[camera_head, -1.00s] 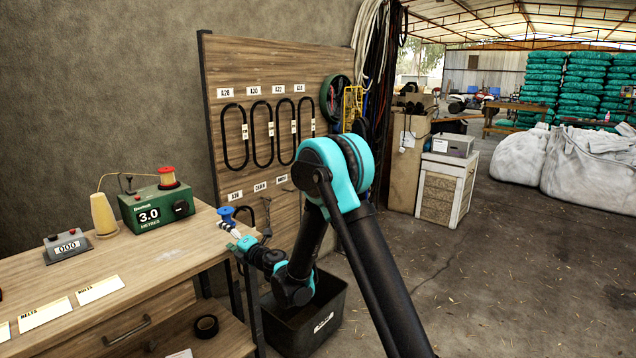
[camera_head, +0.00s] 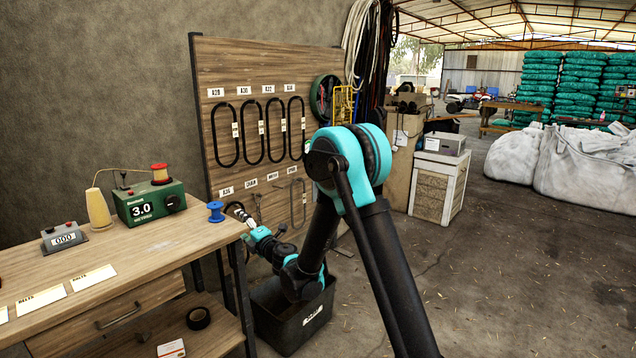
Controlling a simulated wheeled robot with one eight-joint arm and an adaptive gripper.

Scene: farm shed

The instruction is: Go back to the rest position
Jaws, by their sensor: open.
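My arm reaches from the lower right toward the bench, with its teal joint in the middle. My gripper (camera_head: 234,209) is at the right end of the workbench (camera_head: 165,245), small in the picture. Its jaws are open and point up and left, just right of a blue spool (camera_head: 215,212). The spool stands upright near the bench's right edge, with a small gap between it and the gripper. Nothing shows held in the jaws.
A black crate (camera_head: 273,335) stands on the floor under my forearm. Behind my gripper is a wooden pegboard (camera_head: 228,75) with hanging belts. A green meter box (camera_head: 145,205) and a grey counter (camera_head: 64,238) sit on the bench. The floor at right is clear.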

